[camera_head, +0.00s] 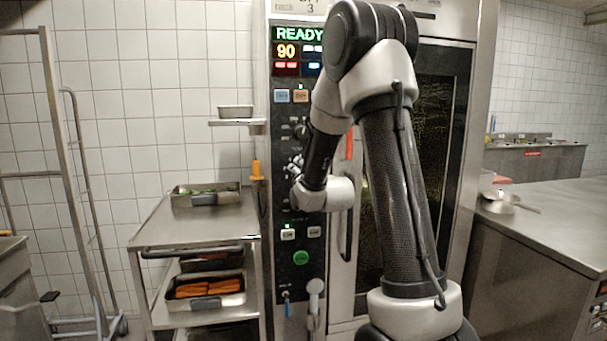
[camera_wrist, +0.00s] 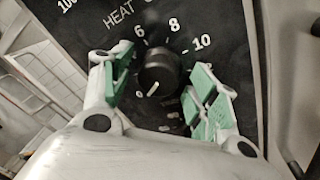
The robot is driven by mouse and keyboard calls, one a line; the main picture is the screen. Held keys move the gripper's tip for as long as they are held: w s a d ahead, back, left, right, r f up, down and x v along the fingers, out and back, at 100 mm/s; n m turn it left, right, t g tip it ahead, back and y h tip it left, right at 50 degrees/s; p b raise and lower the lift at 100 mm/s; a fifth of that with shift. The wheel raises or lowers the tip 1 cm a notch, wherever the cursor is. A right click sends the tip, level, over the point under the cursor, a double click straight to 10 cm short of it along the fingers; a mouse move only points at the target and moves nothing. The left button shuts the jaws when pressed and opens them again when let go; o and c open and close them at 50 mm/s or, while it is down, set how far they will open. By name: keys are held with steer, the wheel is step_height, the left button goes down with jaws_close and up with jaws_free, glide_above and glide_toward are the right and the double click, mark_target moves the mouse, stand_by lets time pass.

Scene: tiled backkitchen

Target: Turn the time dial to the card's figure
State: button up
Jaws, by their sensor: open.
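In the wrist view my gripper (camera_wrist: 158,80) is open, with its green-padded fingers on either side of a black dial (camera_wrist: 160,68). There is a gap between the dial and the right finger; contact on the left is unclear. The figures 6, 8 and 10 show above the dial, and its white mark points down and slightly left in the picture. HEAT is printed farther up; this dial's own label is hidden. In the head view my gripper (camera_head: 296,172) is at the oven's control panel (camera_head: 287,215). A card (camera_head: 300,7) at the top, partly cut off, shows a 3.
The panel display (camera_head: 299,49) reads READY and 90. Another dial (camera_head: 301,131) is above my gripper. A vertical door handle (camera_head: 346,215) is close on the right. A steel trolley (camera_head: 190,228) with trays stands left, a steel counter (camera_head: 565,215) right.

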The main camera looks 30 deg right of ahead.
steer(key=shift+c, duration=0.2)
steer(key=c, duration=1)
steer(key=shift+o, duration=0.2)
